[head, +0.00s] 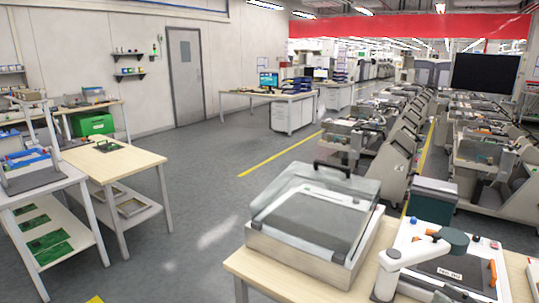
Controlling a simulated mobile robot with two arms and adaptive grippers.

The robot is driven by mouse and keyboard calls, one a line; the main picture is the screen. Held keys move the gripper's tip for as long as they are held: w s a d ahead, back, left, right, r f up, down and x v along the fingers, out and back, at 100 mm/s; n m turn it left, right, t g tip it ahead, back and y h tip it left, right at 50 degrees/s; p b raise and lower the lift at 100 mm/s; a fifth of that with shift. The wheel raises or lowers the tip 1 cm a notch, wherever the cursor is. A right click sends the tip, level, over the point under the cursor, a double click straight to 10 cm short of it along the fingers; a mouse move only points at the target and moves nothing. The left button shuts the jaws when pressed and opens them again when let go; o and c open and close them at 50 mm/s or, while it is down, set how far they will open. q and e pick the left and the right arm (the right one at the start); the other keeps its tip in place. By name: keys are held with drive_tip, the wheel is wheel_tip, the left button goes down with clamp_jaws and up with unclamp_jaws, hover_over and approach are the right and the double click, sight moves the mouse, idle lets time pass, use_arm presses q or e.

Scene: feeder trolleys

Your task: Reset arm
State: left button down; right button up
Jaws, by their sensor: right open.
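My left arm and left gripper are not in view.
A grey case with a clear lid and black handle (314,222) stands on the wooden table (245,262), beside a white unit with a dark panel (405,238). Feeder trolleys (385,180) line the right. The grey floor (205,205) at centre-left is clear.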

drive_tip(key=a+f+h, duration=0.1)
drive_tip(key=a+f, duration=0.1)
drive_tip(key=a, duration=0.1)
drive_tip(key=a+f+m+h, duration=0.1)
drive_tip(key=a+f, duration=0.2)
drive_tip(key=a, duration=0.1)
drive_tip(key=a+f+m+h, duration=0.1)
drive_tip(key=a+f, duration=0.2)
drive_tip(key=a, duration=0.1)
drive_tip(key=shift+s+a, duration=0.25)
drive_tip(key=shift+s, duration=0.1)
drive_tip(key=s+a+f+m+g+h, duration=0.1)
drive_tip(key=s+a+f+g+h, duration=0.2)
drive_tip(key=s+a, duration=0.35)
drive_tip(key=s+a+f+m+g+h, duration=0.2)
drive_tip(key=s+a+f+h, duration=0.1)
drive_tip(key=s+a, duration=0.4)
drive_tip(key=s+r+g, duration=0.2)
drive_tip(key=s+g, duration=0.4)
drive_tip(key=s, duration=1.2)
wheel_tip(320, 180, down, 26)
drive_tip(key=s+g, duration=0.1)
drive_tip(key=s+d+f, duration=0.1)
drive_tip(key=s+f, duration=0.7)
drive_tip(key=s+d+f+g, duration=0.1)
drive_tip(key=s+d+f, duration=0.1)
drive_tip(key=s+f, duration=0.6)
drive_tip(key=shift+s+d+f+n+g+h, duration=0.15)
drive_tip(key=shift+s+d+n+g+h, duration=0.15)
drive_tip(key=shift+s+h, duration=0.1)
